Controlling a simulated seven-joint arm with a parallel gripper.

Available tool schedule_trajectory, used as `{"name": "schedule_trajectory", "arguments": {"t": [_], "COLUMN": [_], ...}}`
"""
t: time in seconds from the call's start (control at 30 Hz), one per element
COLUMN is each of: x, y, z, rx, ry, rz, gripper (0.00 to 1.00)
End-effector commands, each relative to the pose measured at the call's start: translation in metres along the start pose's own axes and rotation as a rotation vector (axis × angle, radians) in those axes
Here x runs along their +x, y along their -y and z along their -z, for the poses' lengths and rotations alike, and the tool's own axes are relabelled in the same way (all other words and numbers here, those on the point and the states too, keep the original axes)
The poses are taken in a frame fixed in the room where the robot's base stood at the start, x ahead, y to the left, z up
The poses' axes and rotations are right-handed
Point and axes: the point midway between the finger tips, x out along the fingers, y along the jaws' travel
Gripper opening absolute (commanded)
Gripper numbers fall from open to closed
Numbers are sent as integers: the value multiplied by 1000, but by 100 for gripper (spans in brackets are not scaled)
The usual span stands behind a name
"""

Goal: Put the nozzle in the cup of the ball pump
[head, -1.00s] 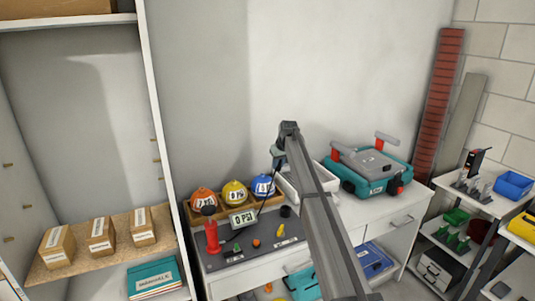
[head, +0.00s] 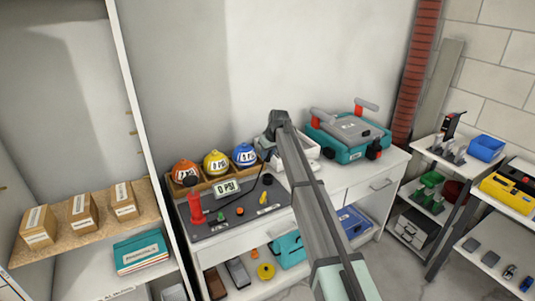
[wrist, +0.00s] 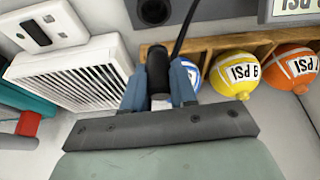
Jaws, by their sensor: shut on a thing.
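My gripper (wrist: 159,88) is shut on the black nozzle handle (wrist: 157,68) in the wrist view, and a thin black hose runs up from it. In the head view my gripper (head: 266,146) is beside the blue ball, and my arm hides most of the nozzle. The pump's round black cup (head: 267,180) stands on the grey mat. The cup (wrist: 153,11) shows at the top of the wrist view, apart from the nozzle. The red pump body (head: 195,209) and the 0 PSI gauge (head: 226,188) stand left of the cup.
Orange (head: 186,173), yellow (head: 216,163) and blue (head: 244,155) balls sit in a wooden rack behind the mat. A white slatted basket (wrist: 75,72) is close beside my gripper. A teal case (head: 347,138) stands right on the counter.

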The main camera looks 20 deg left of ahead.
Motion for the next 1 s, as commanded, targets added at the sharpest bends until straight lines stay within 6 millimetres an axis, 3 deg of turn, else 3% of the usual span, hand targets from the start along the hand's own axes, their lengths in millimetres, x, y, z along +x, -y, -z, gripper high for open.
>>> {"name": "schedule_trajectory", "arguments": {"t": [0.27,1.0], "x": [7,52], "y": [0,0], "z": [-3,-22], "rx": [0,1], "ry": [0,0], "rz": [0,0], "gripper": [0,0]}}
